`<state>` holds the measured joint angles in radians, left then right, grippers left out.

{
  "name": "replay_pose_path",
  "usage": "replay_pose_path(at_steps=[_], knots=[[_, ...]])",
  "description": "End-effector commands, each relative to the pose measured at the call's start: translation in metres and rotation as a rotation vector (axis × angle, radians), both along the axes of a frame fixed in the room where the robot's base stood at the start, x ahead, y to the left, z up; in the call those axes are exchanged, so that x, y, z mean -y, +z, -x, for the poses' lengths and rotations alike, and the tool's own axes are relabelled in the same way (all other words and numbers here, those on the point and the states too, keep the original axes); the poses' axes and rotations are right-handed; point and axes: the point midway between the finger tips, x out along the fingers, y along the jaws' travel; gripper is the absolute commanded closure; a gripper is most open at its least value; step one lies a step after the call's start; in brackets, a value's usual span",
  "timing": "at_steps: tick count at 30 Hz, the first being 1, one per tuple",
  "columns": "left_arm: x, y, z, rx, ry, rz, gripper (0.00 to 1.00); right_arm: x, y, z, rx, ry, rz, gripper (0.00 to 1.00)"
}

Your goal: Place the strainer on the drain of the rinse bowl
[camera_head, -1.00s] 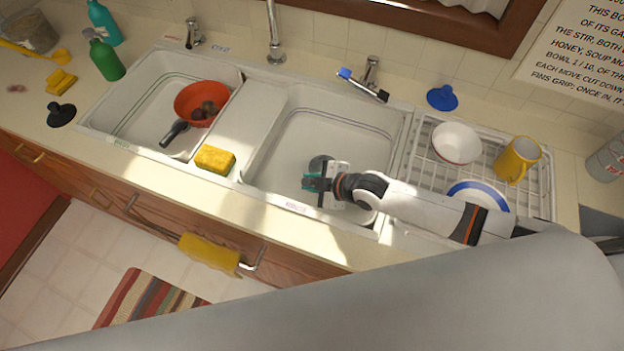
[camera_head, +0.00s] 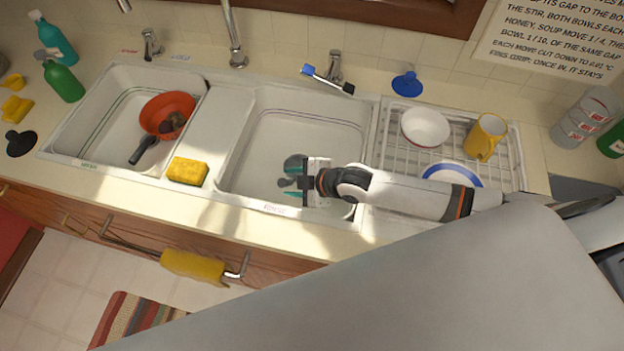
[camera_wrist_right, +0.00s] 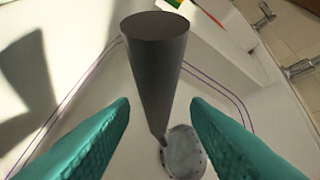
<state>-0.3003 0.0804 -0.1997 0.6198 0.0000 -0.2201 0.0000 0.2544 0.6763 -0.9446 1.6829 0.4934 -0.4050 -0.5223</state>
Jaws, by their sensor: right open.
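My right gripper (camera_head: 288,182) reaches from the right into the right-hand white basin (camera_head: 322,120), whose front rim carries a small label. Its teal fingers are open. In the right wrist view a dark grey tapered piece (camera_wrist_right: 155,70), which looks like the strainer's handle, stands between the fingers with a gap on both sides. Its narrow end points down at a round light-grey disc (camera_wrist_right: 185,155) with dots round its edge. I cannot tell whether this disc is the strainer's plate or the drain. A dark round patch (camera_head: 295,160) shows there in the head view. My left gripper is out of view.
The left basin (camera_head: 95,115) holds a red-orange bowl (camera_head: 160,108). A yellow sponge (camera_head: 187,171) lies on the front rim between the basins. A dish rack (camera_head: 400,155) with a white bowl and yellow mug (camera_head: 484,136) stands right. The tap (camera_head: 233,30) rises behind.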

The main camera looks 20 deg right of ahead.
Motion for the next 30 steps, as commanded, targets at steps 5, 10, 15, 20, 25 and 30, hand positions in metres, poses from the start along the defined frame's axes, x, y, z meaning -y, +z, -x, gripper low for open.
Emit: replay_pose_path(at_steps=[5,10,15,20,25,30], knots=[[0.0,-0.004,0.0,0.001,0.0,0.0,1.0,0.021,0.023,0.024,0.001,0.004,0.004,0.57],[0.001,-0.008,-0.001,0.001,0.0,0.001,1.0,0.039,0.043,0.043,0.0,0.003,0.003,0.57],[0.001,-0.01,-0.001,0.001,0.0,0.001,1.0,0.05,0.056,0.054,0.0,0.001,0.003,0.57],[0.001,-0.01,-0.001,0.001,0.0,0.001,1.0,0.052,0.061,0.057,0.001,0.001,0.001,0.57],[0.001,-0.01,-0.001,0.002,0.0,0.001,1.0,0.052,0.061,0.057,0.001,0.001,0.001,0.57],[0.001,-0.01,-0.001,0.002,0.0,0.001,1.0,0.052,0.061,0.057,0.001,0.001,0.001,0.57]])
